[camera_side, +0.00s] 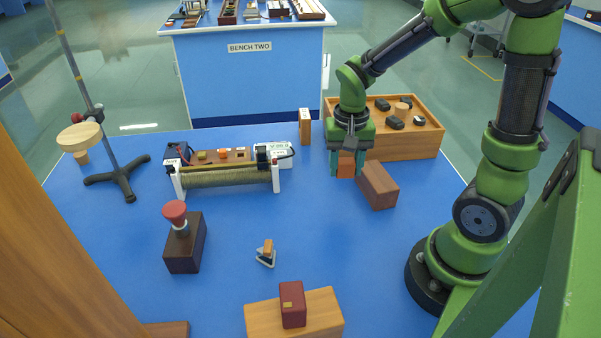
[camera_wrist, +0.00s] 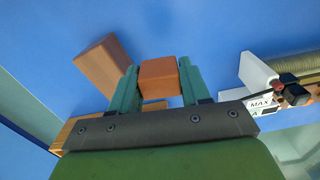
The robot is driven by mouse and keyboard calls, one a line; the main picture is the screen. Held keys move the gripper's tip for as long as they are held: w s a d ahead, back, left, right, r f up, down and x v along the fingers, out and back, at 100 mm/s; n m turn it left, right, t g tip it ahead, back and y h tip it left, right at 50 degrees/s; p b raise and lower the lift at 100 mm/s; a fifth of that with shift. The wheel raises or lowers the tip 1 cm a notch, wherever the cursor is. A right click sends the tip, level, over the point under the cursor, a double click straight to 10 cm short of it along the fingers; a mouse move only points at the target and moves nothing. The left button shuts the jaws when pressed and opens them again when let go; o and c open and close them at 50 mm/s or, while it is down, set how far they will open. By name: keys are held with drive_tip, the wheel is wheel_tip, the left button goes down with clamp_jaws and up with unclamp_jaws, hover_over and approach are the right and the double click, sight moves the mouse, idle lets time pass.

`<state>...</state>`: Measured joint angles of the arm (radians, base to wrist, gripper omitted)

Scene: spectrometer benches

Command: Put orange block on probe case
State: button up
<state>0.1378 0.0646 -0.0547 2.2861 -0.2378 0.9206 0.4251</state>
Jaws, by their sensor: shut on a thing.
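The orange block (camera_side: 346,165) is between the teal fingers of my gripper (camera_side: 347,164), which is shut on it. In the wrist view the orange block (camera_wrist: 159,80) sits between both fingertips of my gripper (camera_wrist: 158,88). I cannot tell whether it touches the blue bench. A brown block (camera_side: 378,185) lies just right of it in the side view; it also shows on the left in the wrist view (camera_wrist: 103,64). No thing is labelled as the probe case. A dark red box (camera_side: 292,308) with a small orange patch stands on a wooden block at the front.
A wooden tray (camera_side: 405,149) with several black pieces is behind my gripper. A small upright wooden block (camera_side: 305,127) and a wound coil (camera_side: 228,178) are to the left. A dark block with a red-topped knob (camera_side: 184,245) and a stand (camera_side: 113,182) are farther left.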

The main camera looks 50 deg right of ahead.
wheel_tip(320, 180, up, 5)
hover_over(378, 175)
drive_tip(key=shift+n, duration=0.4)
wheel_tip(378, 175, down, 8)
drive_tip(key=shift+r, duration=0.1)
drive_tip(key=o, duration=1)
drive_tip(key=shift+f, duration=0.2)
drive_tip(key=shift+o, duration=0.2)
